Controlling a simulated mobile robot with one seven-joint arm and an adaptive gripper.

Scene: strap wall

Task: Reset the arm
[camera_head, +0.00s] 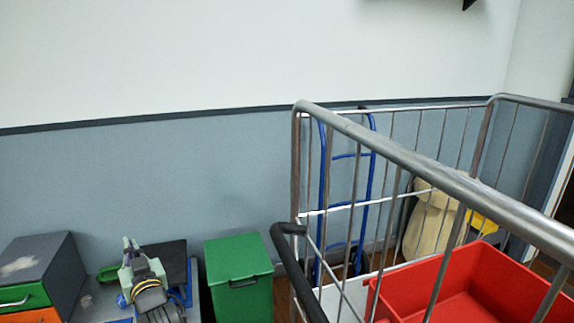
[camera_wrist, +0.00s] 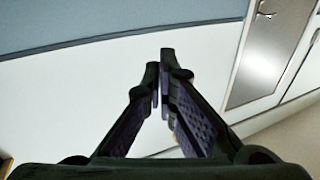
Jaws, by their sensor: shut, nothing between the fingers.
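My gripper (camera_wrist: 161,72) shows in the wrist view, with its two dark fingers reaching up to the middle of the picture. The fingertips are close together and hold nothing. Beyond them is a white wall surface (camera_wrist: 60,115) with a blue-grey band. Nothing touches the fingers.
In the head view, a metal cage trolley (camera_head: 400,158) with a red bin (camera_head: 475,285) fills the right. A blue hand truck (camera_head: 323,190) stands behind it. A green bin (camera_head: 238,258) and a drawer cabinet (camera_head: 60,262) are at left. The wrist view shows a door (camera_wrist: 262,55).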

